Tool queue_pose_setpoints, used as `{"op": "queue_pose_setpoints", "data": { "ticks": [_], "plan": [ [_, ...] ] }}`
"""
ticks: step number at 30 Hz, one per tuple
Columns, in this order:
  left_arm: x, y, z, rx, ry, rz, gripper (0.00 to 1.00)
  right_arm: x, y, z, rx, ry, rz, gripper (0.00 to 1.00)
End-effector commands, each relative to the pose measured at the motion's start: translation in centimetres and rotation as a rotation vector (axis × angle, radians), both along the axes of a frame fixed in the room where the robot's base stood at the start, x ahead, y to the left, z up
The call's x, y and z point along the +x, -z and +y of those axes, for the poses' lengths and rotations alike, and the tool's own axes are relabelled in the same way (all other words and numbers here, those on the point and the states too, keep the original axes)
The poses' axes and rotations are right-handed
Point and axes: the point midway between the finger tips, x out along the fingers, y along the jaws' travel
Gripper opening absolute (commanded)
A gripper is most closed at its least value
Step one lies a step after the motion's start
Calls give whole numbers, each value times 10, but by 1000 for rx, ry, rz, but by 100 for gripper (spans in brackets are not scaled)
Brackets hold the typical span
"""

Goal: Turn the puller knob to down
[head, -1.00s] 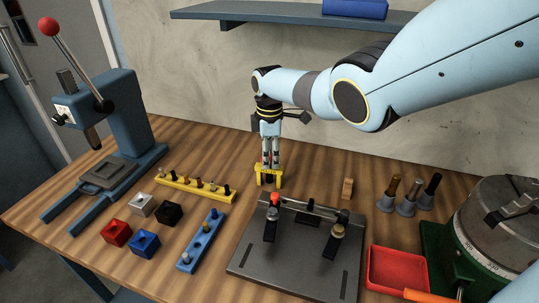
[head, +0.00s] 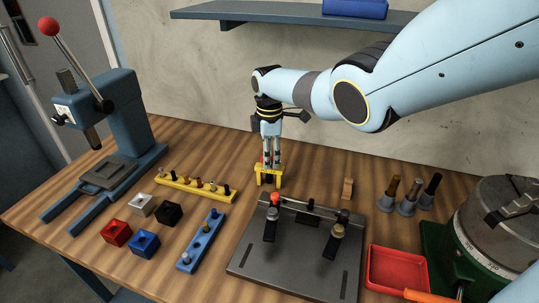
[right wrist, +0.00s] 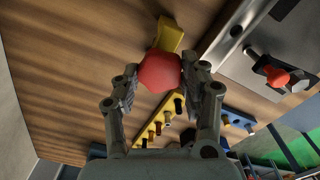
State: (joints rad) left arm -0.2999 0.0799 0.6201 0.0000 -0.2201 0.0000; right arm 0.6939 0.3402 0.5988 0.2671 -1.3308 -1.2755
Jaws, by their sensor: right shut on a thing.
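The puller is a small yellow frame (head: 269,174) standing on the wooden bench behind the grey plate. Its red knob (right wrist: 160,71) shows between the fingers in the right wrist view, with part of the yellow frame (right wrist: 169,35) beyond it. My right gripper (head: 270,164) points straight down over the puller. Its fingers are shut on the red knob, one on each side. The fingers hide most of the knob in the head view, and which way it is set cannot be told. My left gripper is not in view.
A grey fixture plate (head: 290,255) with toggle clamps stands just in front of the puller. A yellow rack (head: 195,189) and a blue rack (head: 201,240) lie to the left. A red tray (head: 398,269) is at right. A blue shelf (head: 290,14) hangs above.

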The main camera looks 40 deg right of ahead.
Motion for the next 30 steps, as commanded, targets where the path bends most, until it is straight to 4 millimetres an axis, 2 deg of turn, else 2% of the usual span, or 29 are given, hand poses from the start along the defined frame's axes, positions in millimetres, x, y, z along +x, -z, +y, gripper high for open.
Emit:
{"op": "queue_pose_setpoints", "data": {
  "ticks": [15, 16, 21, 30],
  "plan": [
    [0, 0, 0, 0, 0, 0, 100, 0, 0, 0, 0, -36, 0, 11],
    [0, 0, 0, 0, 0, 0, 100, 0, 0, 0, 0, -36, 0, 46],
    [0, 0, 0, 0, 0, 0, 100, 0, 0, 0, 0, -36, 0, 67],
    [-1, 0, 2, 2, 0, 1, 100, 0, -1, 0, -1, -36, -1, 67]
  ]
}}
